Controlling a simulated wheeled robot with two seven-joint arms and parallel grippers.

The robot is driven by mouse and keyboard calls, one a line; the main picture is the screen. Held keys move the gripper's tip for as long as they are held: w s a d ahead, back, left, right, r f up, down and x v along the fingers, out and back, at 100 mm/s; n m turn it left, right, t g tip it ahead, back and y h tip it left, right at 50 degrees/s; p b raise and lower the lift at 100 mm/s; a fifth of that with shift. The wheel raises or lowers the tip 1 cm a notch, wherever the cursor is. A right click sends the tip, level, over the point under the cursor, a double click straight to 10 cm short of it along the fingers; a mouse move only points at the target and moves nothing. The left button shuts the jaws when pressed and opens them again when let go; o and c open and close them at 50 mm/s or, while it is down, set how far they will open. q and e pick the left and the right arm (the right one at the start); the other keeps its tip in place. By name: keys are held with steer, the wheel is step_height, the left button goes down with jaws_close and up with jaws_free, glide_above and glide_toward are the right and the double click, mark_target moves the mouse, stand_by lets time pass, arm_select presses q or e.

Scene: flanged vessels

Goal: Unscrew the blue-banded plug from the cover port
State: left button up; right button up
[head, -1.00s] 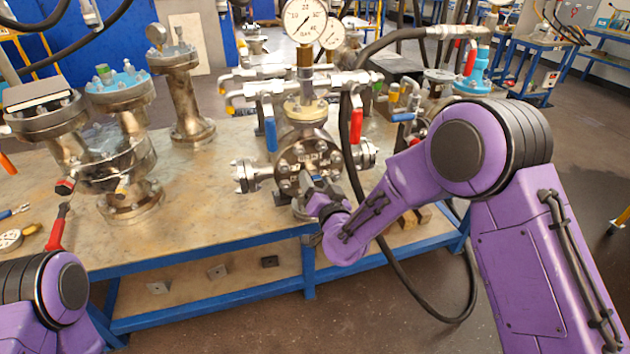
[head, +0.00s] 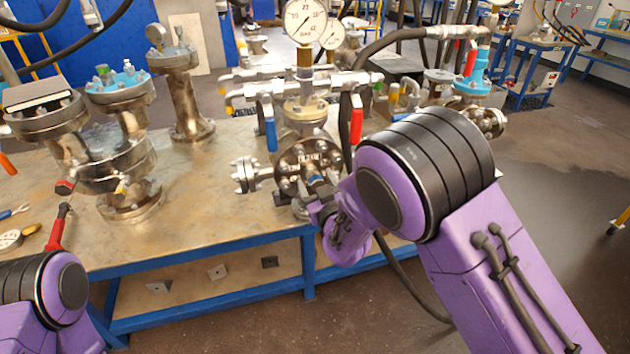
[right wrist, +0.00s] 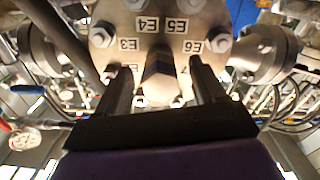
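The round flanged cover (head: 298,163) with bolts and small label plates faces me on the vessel at the middle of the bench. In the right wrist view the cover (right wrist: 172,20) fills the top, with labels E3 to E6. In the head view a small bluish spot shows at the plug (head: 316,180), partly hidden by my gripper. My right gripper (right wrist: 160,92) is open, one dark finger on each side of the plug, with visible gaps. My left gripper is out of view.
A pressure gauge (head: 305,20) and valves with a blue handle (head: 271,135) and a red handle (head: 356,120) stand above the cover. Flanged vessels (head: 125,150) stand at the left. A red-handled tool (head: 58,228) lies near my left arm. A black hose hangs behind my right arm.

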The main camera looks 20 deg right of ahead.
mark_target(317, 180)
steer(key=shift+r, duration=0.35)
steer(key=r, duration=0.3)
steer(key=shift+s+a+r+b, duration=0.1)
steer(key=shift+s+r+b, duration=0.25)
steer(key=shift+s, duration=0.05)
steer(key=s+a+r+p, duration=0.3)
steer(key=s+r, duration=0.5)
steer(key=s, duration=0.4)
steer(key=shift+s+a+r, duration=0.15)
steer(key=shift+s+r, duration=0.15)
steer(key=shift+s, duration=0.1)
